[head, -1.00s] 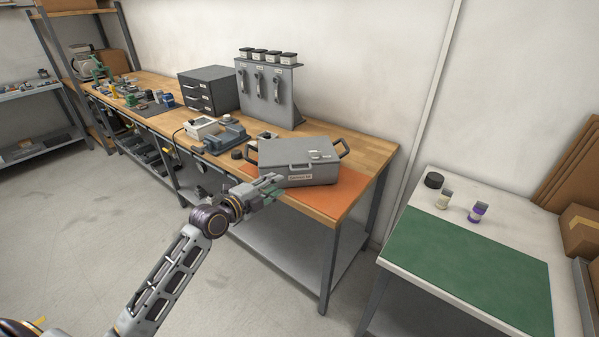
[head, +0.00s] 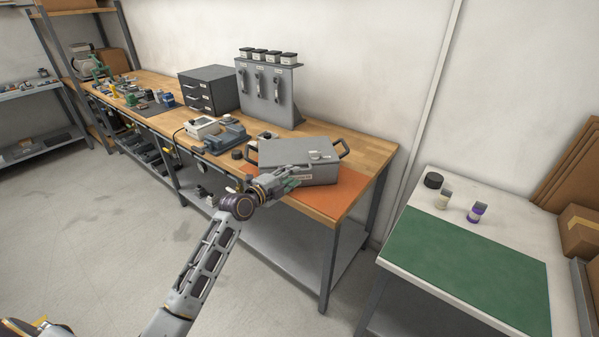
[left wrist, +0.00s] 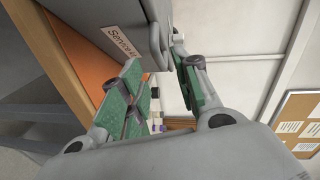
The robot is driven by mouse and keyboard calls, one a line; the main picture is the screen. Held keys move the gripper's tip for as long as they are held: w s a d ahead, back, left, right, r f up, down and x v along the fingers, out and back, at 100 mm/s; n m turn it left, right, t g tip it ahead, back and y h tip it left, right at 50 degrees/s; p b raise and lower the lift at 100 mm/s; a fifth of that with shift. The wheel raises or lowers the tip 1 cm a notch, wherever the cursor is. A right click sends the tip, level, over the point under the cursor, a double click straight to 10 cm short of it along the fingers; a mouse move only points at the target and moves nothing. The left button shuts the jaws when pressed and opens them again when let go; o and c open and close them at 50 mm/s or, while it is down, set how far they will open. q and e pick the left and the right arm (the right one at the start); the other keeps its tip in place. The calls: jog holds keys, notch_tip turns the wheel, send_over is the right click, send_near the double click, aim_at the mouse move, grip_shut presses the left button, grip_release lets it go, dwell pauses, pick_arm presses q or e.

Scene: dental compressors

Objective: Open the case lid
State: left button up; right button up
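A grey case (head: 312,172) with a closed lid sits on the orange mat at the right end of the wooden workbench. It has dark handles at its sides and a label on its front. My left gripper (head: 294,177) is at the front of the case and covers its front handle in the head view. In the left wrist view the case (left wrist: 105,14) fills the top. The two green-padded fingers (left wrist: 158,88) are spread apart below a dark edge of the case, with nothing clearly held between them. My right gripper is in neither view.
The orange mat (head: 339,193) lies under the case. A grey-blue device (head: 222,139), a drawer unit (head: 208,90) and a panel stand (head: 267,92) are left of and behind the case. A side table (head: 465,258) with a green mat stands at right.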

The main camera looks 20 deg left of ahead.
pick_arm(q)
jog(key=shift+x, duration=2.55)
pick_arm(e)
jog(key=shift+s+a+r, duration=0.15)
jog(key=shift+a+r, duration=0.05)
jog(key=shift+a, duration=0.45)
pick_arm(q)
grip_shut()
